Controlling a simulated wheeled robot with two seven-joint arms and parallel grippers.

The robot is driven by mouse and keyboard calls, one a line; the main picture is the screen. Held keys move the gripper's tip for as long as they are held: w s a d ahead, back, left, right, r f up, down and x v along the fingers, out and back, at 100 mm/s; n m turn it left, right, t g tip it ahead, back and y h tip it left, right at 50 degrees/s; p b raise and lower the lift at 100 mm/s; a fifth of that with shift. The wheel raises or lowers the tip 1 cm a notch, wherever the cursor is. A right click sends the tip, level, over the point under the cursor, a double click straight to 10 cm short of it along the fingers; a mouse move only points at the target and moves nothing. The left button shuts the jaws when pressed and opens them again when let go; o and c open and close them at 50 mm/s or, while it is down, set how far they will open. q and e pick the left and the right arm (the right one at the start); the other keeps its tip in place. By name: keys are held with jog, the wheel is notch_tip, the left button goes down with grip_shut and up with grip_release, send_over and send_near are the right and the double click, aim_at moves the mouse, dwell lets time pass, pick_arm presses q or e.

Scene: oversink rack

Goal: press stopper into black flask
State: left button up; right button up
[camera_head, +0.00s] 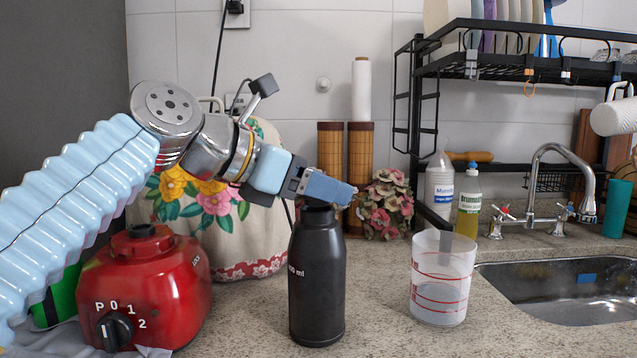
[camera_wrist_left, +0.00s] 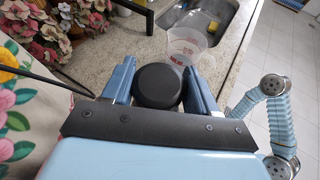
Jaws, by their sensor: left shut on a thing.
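The black flask (camera_head: 317,280) stands upright on the speckled counter, with white lettering on its side. My left gripper (camera_head: 328,188) is right over its mouth, its blue fingers pointing right. In the left wrist view a round black stopper (camera_wrist_left: 158,86) sits between the two fingers, and the gripper is shut on it. In the head view the fingers mostly hide the stopper, so I cannot tell whether it is seated in the mouth or only resting on it. My right gripper is not in view.
A clear cup with red lines (camera_head: 440,285) stands right of the flask, before the sink (camera_head: 560,290). A red blender base (camera_head: 150,285) is on the left under my arm. Behind are a flowered cloth cover (camera_head: 235,225), flowers (camera_head: 385,205) and bottles (camera_head: 467,205).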

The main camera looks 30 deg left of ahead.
pick_arm(q)
jog(key=shift+p, duration=0.45)
dwell(0.8)
jog(key=shift+f, duration=0.15)
dwell(0.9)
jog(key=shift+p, duration=0.4)
dwell(0.5)
jog(key=o, duration=1.3)
jog(key=shift+r, duration=3.5)
